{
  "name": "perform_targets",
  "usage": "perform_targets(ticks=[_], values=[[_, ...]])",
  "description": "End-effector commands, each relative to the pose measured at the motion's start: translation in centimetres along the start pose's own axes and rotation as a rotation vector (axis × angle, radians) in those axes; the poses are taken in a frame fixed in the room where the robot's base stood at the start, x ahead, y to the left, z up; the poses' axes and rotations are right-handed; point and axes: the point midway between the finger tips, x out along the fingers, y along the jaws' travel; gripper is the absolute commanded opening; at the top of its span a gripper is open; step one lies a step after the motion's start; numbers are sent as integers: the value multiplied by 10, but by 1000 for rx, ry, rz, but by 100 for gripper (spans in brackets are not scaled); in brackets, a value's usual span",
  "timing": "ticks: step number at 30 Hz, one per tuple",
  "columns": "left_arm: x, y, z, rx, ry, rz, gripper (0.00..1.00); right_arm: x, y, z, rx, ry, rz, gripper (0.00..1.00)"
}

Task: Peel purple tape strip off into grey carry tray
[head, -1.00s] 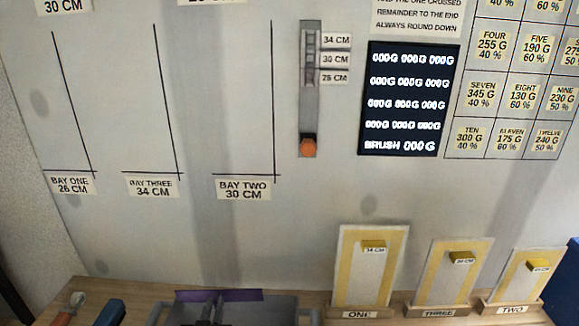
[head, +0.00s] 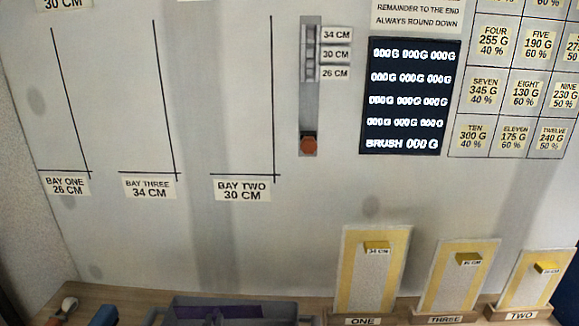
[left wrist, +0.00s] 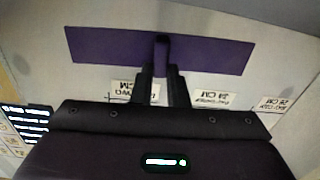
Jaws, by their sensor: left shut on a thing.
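The purple tape strip (left wrist: 215,52) is a wide, flat band stretched across the left wrist view. My left gripper (left wrist: 161,72) is shut on a tab near its middle. In the head view the purple strip (head: 190,312) shows at the bottom edge, overlapping the grey carry tray (head: 290,305). My left gripper (head: 214,319) shows there only as a dark bit at the frame edge. I cannot tell whether the strip touches the tray. Most of the tray is cut off below. My right gripper is out of view.
Three yellow-bordered boards stand right of the tray: ONE (head: 350,290), THREE (head: 440,295) and TWO (head: 510,300). A blue object (head: 100,315) and a red-and-white tool (head: 67,308) lie left of it. The grey wall (head: 200,240) behind carries marked bays and labels.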

Motion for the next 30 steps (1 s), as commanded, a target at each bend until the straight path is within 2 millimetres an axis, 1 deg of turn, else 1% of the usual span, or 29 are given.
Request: perform_targets(ticks=[1,6,7,14,17,20,27,30], values=[[0,0,0,0,0,0,15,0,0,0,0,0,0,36],[0,0,0,0,0,0,37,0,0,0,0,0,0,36],[0,0,0,0,0,0,39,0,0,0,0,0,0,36],[0,0,0,0,0,0,39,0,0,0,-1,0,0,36],[-5,0,1,0,-2,0,39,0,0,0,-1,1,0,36],[-19,0,2,0,-4,1,39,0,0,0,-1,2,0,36],[-60,0,1,0,-4,0,39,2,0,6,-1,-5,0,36],[-71,0,1,1,-2,0,39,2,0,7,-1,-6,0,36]])
